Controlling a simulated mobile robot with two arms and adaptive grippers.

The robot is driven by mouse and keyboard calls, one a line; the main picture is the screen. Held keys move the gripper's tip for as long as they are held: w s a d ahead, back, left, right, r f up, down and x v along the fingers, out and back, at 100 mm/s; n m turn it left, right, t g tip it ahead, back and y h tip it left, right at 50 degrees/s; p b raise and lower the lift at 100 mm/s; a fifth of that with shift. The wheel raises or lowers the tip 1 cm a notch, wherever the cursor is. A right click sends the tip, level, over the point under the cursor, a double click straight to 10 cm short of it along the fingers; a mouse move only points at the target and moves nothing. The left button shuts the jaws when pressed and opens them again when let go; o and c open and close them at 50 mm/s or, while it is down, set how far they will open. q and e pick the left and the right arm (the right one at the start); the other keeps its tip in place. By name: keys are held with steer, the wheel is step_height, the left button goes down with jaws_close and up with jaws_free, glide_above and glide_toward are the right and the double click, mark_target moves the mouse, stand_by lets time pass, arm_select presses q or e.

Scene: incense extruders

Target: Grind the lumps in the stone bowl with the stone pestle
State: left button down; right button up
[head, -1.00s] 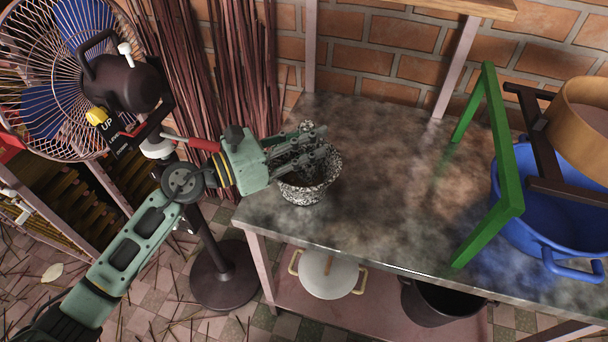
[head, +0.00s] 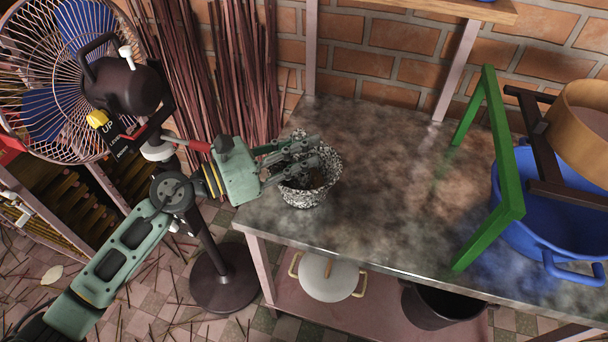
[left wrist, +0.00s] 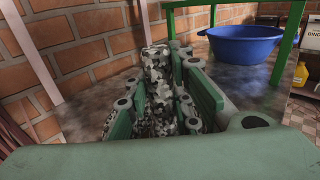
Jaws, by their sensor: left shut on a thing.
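The speckled black-and-white stone bowl (head: 306,190) stands upright at the left end of the table. My left gripper (head: 306,153) comes in from the left, with its fingers over the bowl's mouth. It is shut on the speckled stone pestle (left wrist: 158,68), which stands between the fingers in the left wrist view. In the head view only a little of the pestle's top shows behind the fingers. The pestle's lower end and the lumps in the bowl are hidden. My right gripper is not in view.
The stone-topped table (head: 390,190) is clear right of the bowl. A green frame (head: 512,165) and a blue tub (head: 545,225) occupy its right end. A fan (head: 55,75) stands left, near my arm. A lidded pot (head: 328,277) sits on the shelf below.

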arm_select(q)
steer(key=shift+s+d+p, duration=0.15)
steer(key=shift+d+p, duration=0.15)
steer(key=shift+d, duration=0.2)
steer(key=shift+w+d+f, duration=0.1)
steer(key=shift+w+d, duration=0.3)
steer(key=shift+w+a+b, duration=0.15)
steer(key=shift+w+b, duration=0.35)
steer(key=shift+w, duration=0.05)
steer(key=shift+w+a+f+b, duration=0.1)
steer(key=shift+w+a+b, duration=0.05)
steer(key=shift+a+b, duration=0.25)
steer(key=shift+s+a, duration=0.3)
steer(key=shift+a, duration=0.15)
steer(key=shift+s, duration=0.15)
